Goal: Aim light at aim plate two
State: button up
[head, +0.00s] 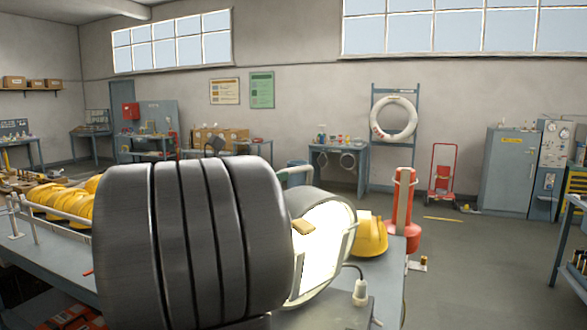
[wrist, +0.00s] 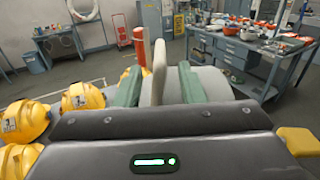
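The light (head: 335,232) is a rounded grey housing with a bright white face, on the bench behind my dark ribbed arm in the head view. Its left side is hidden there. In the wrist view, the pale housing (wrist: 212,84) is beyond my gripper (wrist: 160,88). The gripper's two green fingers stand apart, one on each side of an upright beige handle (wrist: 160,65). A gap shows on both sides of the handle, so the gripper is open around it. I cannot pick out aim plate two in either view.
Yellow helmets lie left on the bench (head: 50,255); another yellow helmet (head: 370,236) is right of the light. A red cylinder (head: 404,210) stands behind the bench. A cable connector (head: 360,292) is near the light. Open floor (head: 480,270) lies to the right.

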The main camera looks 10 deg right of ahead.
aim_at(295, 171)
jog(key=p+x, duration=0.1)
jog(key=x, duration=0.6)
jog(key=shift+d, duration=0.1)
grip_shut()
